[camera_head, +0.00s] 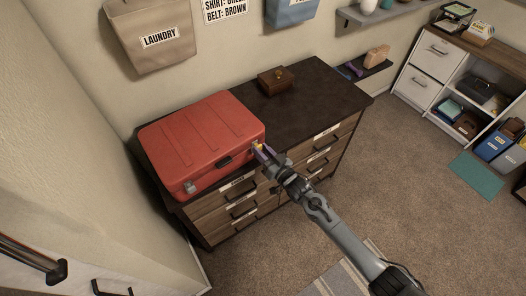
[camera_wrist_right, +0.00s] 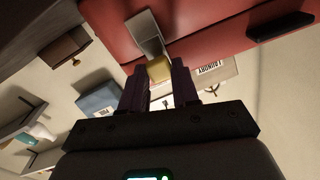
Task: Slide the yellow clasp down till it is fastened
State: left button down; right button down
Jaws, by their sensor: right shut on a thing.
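A red suitcase (camera_head: 203,140) lies shut on the left part of a dark dresser top, its handle side facing the room. My right gripper (camera_head: 259,148) is at the suitcase's front right corner. In the right wrist view my gripper (camera_wrist_right: 160,82) has its two purple fingers on either side of the yellow clasp (camera_wrist_right: 159,69), shut on it. A grey metal latch plate (camera_wrist_right: 146,34) joins the clasp to the red case. In the head view the yellow clasp (camera_head: 257,144) is a small spot, partly hidden by the fingers. My left gripper does not show.
The black suitcase handle (camera_head: 223,161) is left of my right gripper; a silver latch (camera_head: 189,186) is further left. A brown wooden box (camera_head: 276,81) stands behind on the dresser (camera_head: 318,92). The dresser's right part is clear. Dresser drawers lie below my gripper.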

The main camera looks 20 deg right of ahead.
jog(key=shift+s+f, duration=0.1)
jog(key=shift+f, duration=0.2)
jog(key=c, duration=1.1)
grip_release()
jog(key=shift+o, duration=1.4)
jog(key=shift+r, duration=0.1)
jog(key=v, duration=1)
jog(key=shift+s+d, duration=0.15)
jog(key=shift+s, duration=0.2)
